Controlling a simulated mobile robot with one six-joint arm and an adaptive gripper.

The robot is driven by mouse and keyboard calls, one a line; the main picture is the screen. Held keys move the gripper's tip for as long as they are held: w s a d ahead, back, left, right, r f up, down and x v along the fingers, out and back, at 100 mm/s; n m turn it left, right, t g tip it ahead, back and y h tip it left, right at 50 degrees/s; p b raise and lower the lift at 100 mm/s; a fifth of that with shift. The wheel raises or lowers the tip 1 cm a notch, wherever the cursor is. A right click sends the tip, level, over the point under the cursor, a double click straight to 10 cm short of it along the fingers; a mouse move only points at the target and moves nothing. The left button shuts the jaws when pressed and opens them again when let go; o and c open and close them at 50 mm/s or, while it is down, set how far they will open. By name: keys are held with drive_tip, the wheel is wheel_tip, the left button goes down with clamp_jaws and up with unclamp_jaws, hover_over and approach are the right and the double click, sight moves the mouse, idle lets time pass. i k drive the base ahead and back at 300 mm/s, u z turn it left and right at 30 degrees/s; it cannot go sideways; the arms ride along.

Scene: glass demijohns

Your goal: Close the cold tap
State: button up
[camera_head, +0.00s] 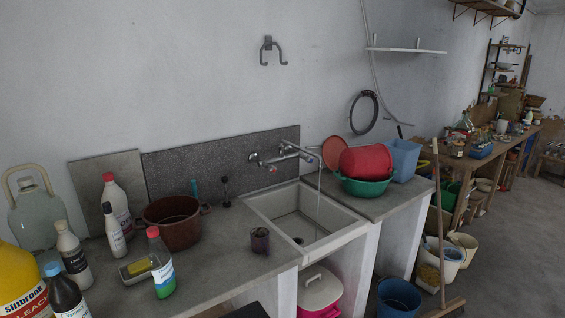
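A chrome wall-mounted mixer tap (285,154) sits on the dark grey splashback above the sink. Its spout (301,151) reaches out over the basin. A handle (253,157) shows at its left end and a small red mark shows below, near the body. A thin pale stream of water (318,196) falls from the spout into the white sink (304,218). I cannot tell for sure which handle is the cold one. My gripper is not in view.
Left counter: brown pot (170,219), several bottles, glass demijohn (38,215), yellow sponge on a dish (139,266), dark cup (260,241) near the sink. Right counter: red basin (366,160) in a green bowl (364,186), blue bin (404,159). A broom (439,220) stands in front at right.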

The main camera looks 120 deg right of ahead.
sight(308, 159)
drive_tip(key=z, duration=5.1)
drive_tip(key=i, duration=0.1)
drive_tip(key=u, duration=0.95)
